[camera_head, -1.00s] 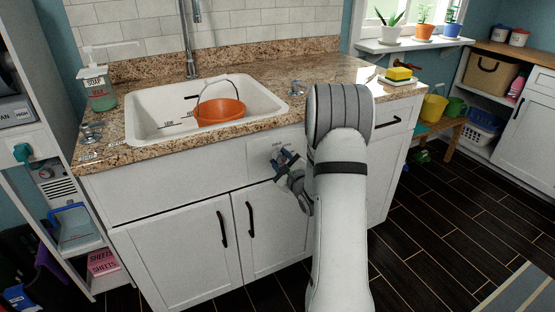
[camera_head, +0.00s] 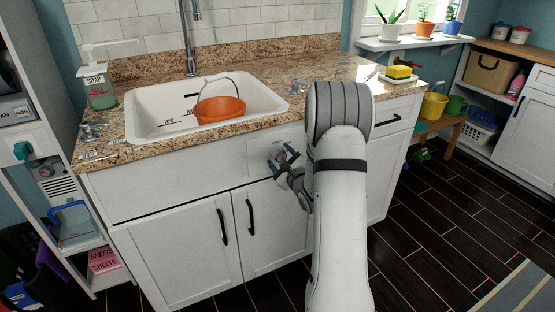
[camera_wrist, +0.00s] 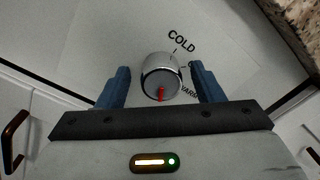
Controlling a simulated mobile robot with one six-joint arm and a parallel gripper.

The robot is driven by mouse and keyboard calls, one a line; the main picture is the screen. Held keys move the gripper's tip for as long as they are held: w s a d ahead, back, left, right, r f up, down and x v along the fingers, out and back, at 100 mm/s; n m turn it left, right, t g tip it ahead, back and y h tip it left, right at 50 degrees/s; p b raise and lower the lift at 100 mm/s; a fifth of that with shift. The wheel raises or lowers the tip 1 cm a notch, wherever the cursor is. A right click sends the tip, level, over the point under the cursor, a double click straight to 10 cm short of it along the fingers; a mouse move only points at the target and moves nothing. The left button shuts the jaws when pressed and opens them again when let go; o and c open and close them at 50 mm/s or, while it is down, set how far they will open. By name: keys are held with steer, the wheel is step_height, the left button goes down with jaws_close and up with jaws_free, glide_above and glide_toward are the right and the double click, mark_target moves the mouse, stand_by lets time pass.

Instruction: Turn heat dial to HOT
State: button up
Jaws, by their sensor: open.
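The heat dial (camera_wrist: 161,77) is a round silver knob on a pale panel in the wrist view. Its red mark is at the lower side of its face, pointing down toward the gripper body. The word COLD is above it to the right, and WARM is to its right, partly hidden by a finger. No HOT label is visible. My gripper (camera_wrist: 159,67) is open, its blue fingers either side of the dial with visible gaps. In the head view my gripper (camera_head: 285,158) is at the panel (camera_head: 256,154) on the sink cabinet front, where the dial is not clearly visible.
The granite countertop (camera_head: 330,75) overhangs just above the panel. An orange bucket (camera_head: 219,109) sits in the white sink (camera_head: 140,128). Cabinet doors with black handles (camera_head: 250,217) are below. Dark floor (camera_head: 430,235) is open to the right.

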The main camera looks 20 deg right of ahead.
steer(key=s, duration=0.8)
steer(key=shift+p, duration=0.35)
steer(key=shift+w, duration=0.1)
steer(key=s+a+r+n+g+h+p, duration=0.1)
steer(key=s+a+r+n+g+p, duration=0.1)
steer(key=a+r+n+g+p, duration=0.4)
steer(key=s+a+r+n+g+h+p, duration=0.1)
steer(key=s+a+r+n+g+p, duration=0.2)
steer(key=r+n, duration=0.45)
steer(key=s+a+r+n+g+p, duration=0.2)
steer(key=s+a+r+n, duration=0.1)
steer(key=s, duration=0.4)
steer(key=s+a+r+n+g+y+p, duration=0.1)
steer(key=s+a+r+n+g+p, duration=0.1)
steer(key=s, duration=0.6)
steer(key=s+a+r+n+g+y+p, duration=0.1)
steer(key=s+a+r+n+g+p, duration=0.1)
steer(key=s+a+r+n+p, duration=0.2)
steer(key=s+a+r+n, duration=0.1)
steer(key=s+r+n, duration=0.2)
steer(key=n, duration=0.2)
steer(key=shift+s+a+r+g, duration=0.15)
steer(key=shift+s+a+g, duration=0.15)
steer(key=shift+s+a, duration=0.05)
